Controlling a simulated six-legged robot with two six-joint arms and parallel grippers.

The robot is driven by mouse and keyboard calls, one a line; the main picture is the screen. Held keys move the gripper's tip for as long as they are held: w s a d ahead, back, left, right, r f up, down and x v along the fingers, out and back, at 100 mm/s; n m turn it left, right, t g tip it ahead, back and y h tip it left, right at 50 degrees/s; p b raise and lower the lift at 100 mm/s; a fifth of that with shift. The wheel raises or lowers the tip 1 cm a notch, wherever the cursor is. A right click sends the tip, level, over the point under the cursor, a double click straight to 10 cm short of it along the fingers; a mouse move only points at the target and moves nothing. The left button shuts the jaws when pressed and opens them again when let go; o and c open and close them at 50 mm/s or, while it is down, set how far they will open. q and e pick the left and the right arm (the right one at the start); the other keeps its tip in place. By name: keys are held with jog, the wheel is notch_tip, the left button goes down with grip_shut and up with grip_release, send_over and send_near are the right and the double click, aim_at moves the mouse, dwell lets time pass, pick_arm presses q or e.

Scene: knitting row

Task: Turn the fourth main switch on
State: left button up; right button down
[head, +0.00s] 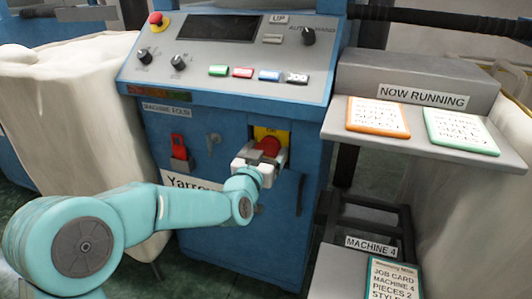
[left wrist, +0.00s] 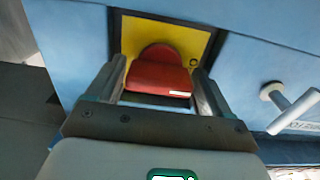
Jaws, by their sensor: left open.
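The main switch is a red knob (head: 270,146) on a yellow plate (head: 260,133), low on the blue machine's front. In the left wrist view the knob (left wrist: 157,72) stands in front of its yellow plate (left wrist: 190,38), with a small white mark on its lower edge. My left gripper (head: 262,155) is at the switch. In the left wrist view its open fingers (left wrist: 160,80) are on either side of the knob; I cannot tell whether they touch it. In the head view the gripper hides the lower part of the plate. My right gripper is not in view.
The sloped control panel (head: 225,88) is above. A grey shelf (head: 415,140) with cards stands right, above a "MACHINE 4" sign (head: 371,245).

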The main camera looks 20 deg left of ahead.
pick_arm(q)
jog(key=c, duration=0.7)
jog(key=shift+c, duration=0.2)
jog(key=shift+m, duration=0.3)
jog(key=m, duration=0.3)
jog(key=shift+m, duration=0.3)
jog(key=m+p, duration=0.1)
jog(key=m, duration=0.3)
jog(key=shift+m, duration=0.3)
jog(key=m, duration=0.4)
jog(key=shift+p, duration=0.35)
jog(key=shift+m+p, duration=0.4)
jog(key=shift+m, duration=2.1)
